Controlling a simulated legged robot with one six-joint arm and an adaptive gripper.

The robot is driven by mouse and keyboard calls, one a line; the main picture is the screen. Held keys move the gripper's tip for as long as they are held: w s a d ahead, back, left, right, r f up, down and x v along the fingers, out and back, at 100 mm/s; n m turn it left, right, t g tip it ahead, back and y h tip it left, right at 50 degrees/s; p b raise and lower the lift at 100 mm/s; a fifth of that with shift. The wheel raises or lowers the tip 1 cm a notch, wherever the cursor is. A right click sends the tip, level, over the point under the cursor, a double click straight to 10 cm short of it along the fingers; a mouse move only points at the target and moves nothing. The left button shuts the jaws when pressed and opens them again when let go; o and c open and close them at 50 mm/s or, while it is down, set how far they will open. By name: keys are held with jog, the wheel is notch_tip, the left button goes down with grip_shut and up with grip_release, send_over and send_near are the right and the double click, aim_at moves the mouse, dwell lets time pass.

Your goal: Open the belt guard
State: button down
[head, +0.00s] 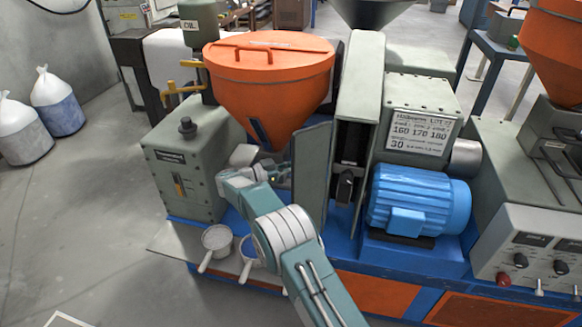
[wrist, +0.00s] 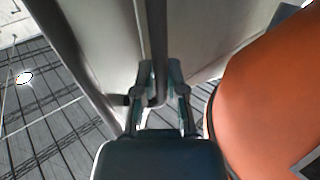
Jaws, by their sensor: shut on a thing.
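The belt guard (head: 313,172) is a grey-green panel on the front of the tall narrow housing (head: 360,95). It stands swung out to the left, and a dark opening (head: 347,165) shows to its right. My gripper (head: 284,173) is at the guard's left side, below the orange hopper, and partly hidden by my own arm. In the wrist view, my gripper's fingers (wrist: 160,85) are closed around a thin upright part of the guard (wrist: 154,35). I cannot tell whether this part is its edge or a handle.
The orange hopper (head: 265,85) hangs close above my gripper and fills the right of the wrist view (wrist: 265,100). A grey gearbox (head: 180,165) stands left, a blue motor (head: 415,200) right. White pans (head: 217,238) sit low in front.

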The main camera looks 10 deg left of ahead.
jog(key=shift+a, duration=0.1)
dwell(0.3)
jog(key=c, duration=0.7)
grip_release()
jog(key=shift+a, duration=0.1)
jog(key=v, duration=1.2)
jog(key=shift+w+a, duration=0.1)
jog(key=shift+w, duration=0.05)
